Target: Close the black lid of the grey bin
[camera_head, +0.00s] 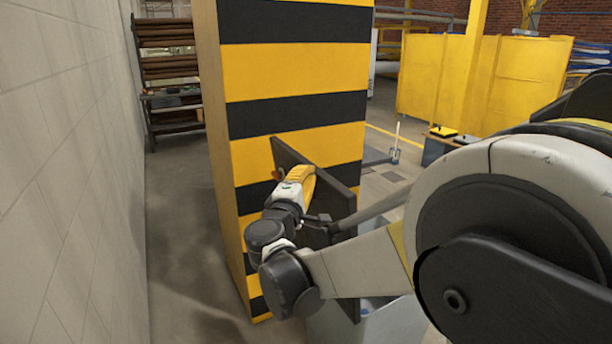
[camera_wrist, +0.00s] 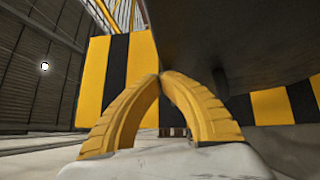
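The black lid (camera_head: 339,200) stands open, close to upright, in the middle of the head view. Below it, part of the grey bin (camera_head: 372,325) shows at the bottom edge; my arm hides much of it. My gripper (camera_head: 308,172) is at the left face of the lid, near its upper part. In the wrist view the yellow fingers (camera_wrist: 161,76) meet at their tips with nothing between them. The dark lid (camera_wrist: 240,40) fills the upper right there, very close to the fingertips. I cannot tell whether they touch.
A yellow and black striped pillar (camera_head: 295,70) stands right behind the lid. A pale wall (camera_head: 65,170) runs along the left, with bare floor (camera_head: 185,230) between. A rack of rollers (camera_head: 168,70) stands further back. Yellow panels (camera_head: 485,80) are at the back right.

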